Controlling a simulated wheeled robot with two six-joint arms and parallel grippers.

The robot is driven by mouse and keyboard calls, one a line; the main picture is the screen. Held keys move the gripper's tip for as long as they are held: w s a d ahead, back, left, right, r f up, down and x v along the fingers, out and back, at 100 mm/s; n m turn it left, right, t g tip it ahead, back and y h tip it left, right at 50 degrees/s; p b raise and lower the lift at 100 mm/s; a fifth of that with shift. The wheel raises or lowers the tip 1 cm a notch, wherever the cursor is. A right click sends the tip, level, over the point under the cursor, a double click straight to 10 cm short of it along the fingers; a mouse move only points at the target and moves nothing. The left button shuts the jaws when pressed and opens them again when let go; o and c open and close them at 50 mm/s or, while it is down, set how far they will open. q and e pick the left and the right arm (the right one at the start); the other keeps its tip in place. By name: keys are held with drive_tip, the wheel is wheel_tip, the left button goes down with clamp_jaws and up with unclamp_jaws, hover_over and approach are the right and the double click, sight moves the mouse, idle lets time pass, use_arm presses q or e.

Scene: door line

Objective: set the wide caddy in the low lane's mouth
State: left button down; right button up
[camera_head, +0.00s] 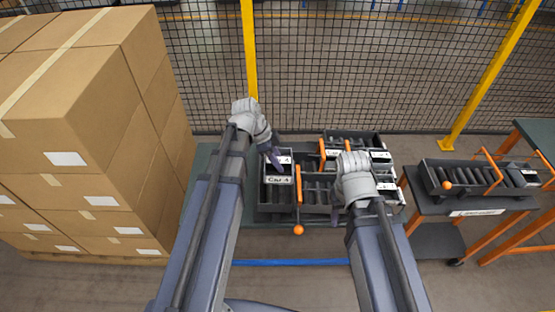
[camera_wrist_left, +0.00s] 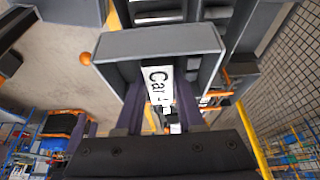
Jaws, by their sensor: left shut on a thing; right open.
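A grey caddy (camera_head: 279,169) with a white label sits at the left end of the bench rack, over the left lane. My left gripper (camera_head: 272,158) is shut on it from above. In the left wrist view, the open grey caddy (camera_wrist_left: 160,41) and its label lie beyond the fingers of my left gripper (camera_wrist_left: 160,108). The label is partly hidden, and I cannot tell whether the caddy touches the lane. My right gripper (camera_head: 343,210) is open over the rack's right part, its fingers mostly hidden by the wrist. The roller lanes (camera_head: 318,193) show between the arms; I cannot tell which is low.
An orange lever with a ball end (camera_head: 298,230) stands beside the left lane. Stacked cartons (camera_head: 75,110) rise at the left. A cart (camera_head: 437,207) with another roller lane stands at the right. Mesh fence (camera_head: 340,60) and yellow posts (camera_head: 249,50) stand behind the bench.

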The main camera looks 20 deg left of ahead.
use_arm(q)
drive_tip(key=shift+w+d+f+b, duration=0.1)
drive_tip(key=shift+w+f+b, duration=0.1)
drive_tip(key=shift+f+b, duration=0.3)
wheel_tip(320, 180, down, 12)
drive_tip(key=b, duration=1.1)
drive_tip(key=shift+r+b, duration=0.15)
drive_tip(key=shift+b, duration=0.2)
drive_tip(key=shift+c, duration=2.2)
unclamp_jaws()
drive_tip(key=p+v, duration=0.7)
drive_tip(key=shift+r, duration=0.3)
